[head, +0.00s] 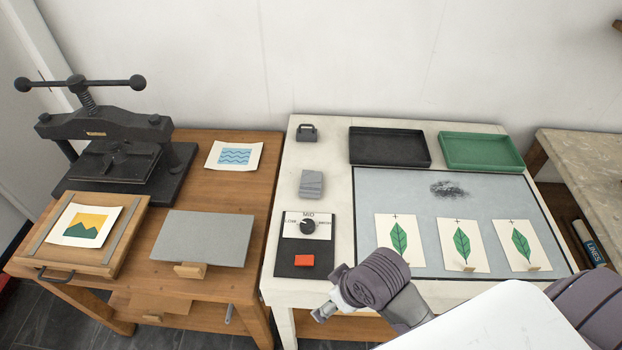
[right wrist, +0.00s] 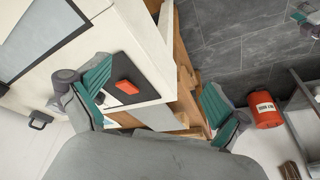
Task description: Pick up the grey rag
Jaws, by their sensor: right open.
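The grey rag (head: 312,184) lies folded on the pale table top, between the handled dark grey block (head: 306,132) and the dial panel (head: 307,242). I cannot make out the rag in the right wrist view. My right gripper (right wrist: 158,82) is open, with teal finger pads apart and nothing between them. In the head view it is low at the table's front edge, right of the dial panel and well nearer than the rag. My left gripper is not in view.
A black tray (head: 390,164) and a green tray (head: 481,168) stand at the back. Several leaf prints lie on the grey slab (head: 375,195). A wooden table with a press (head: 105,135) is at left. A red container (right wrist: 265,110) stands on the floor.

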